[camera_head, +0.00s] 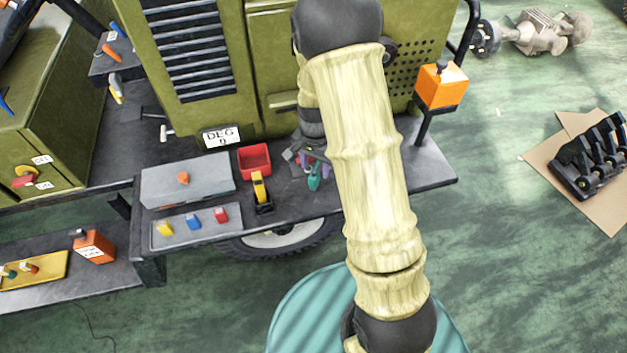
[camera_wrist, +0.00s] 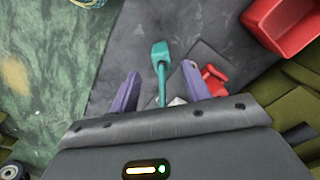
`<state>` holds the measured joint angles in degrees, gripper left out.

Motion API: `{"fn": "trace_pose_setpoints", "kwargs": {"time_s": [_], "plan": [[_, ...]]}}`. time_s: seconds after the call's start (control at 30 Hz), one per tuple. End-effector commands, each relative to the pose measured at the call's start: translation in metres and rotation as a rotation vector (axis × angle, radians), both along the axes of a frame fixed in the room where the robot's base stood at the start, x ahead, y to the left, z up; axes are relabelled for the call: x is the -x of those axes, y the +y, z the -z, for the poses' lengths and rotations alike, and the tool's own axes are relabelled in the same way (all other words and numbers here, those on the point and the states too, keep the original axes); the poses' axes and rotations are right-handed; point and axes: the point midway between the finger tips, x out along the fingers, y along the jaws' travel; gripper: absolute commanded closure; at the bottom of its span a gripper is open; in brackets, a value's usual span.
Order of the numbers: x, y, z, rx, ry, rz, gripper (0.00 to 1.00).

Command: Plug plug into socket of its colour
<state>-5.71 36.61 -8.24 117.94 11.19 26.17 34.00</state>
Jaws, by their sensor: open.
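My gripper (camera_wrist: 160,82) is open, with its two purple fingers on either side of a teal tool-like piece (camera_wrist: 160,53) that has a wide head and a thin shaft. I cannot tell whether the fingers touch it. The teal piece also shows in the head view (camera_head: 313,178), below my gripper (camera_head: 306,160). A small red piece (camera_wrist: 214,79) lies beside the right finger in the wrist view; I cannot tell if it is a plug. A grey panel (camera_head: 207,227) at the left carries a yellow piece (camera_head: 164,229), a blue piece (camera_head: 193,222) and a red piece (camera_head: 221,214); plug or socket is unclear.
A red bin (camera_head: 254,161) stands behind a yellow-and-black tool (camera_head: 261,193) on the dark bench (camera_head: 405,183). A grey case (camera_head: 188,190) bears an orange knob. An orange box (camera_head: 441,88) stands at the right. My arm hides part of the bench.

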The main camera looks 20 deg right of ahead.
Motion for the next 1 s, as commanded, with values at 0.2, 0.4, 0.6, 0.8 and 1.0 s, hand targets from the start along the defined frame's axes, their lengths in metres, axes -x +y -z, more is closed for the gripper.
{"fn": "trace_pose_setpoints", "kwargs": {"time_s": [0.2, 0.4, 0.6, 0.8, 1.0], "plan": [[0.000, 0.000, 0.003, 0.000, 0.001, 0.000, 0.53], [0.000, 0.002, 0.025, -0.001, 0.005, 0.001, 0.53], [0.000, 0.003, 0.049, -0.001, 0.002, 0.000, 0.53], [-0.001, 0.003, 0.052, 0.000, 0.000, 0.000, 0.53], [-0.001, 0.003, 0.052, 0.000, 0.000, 0.000, 0.53]]}}
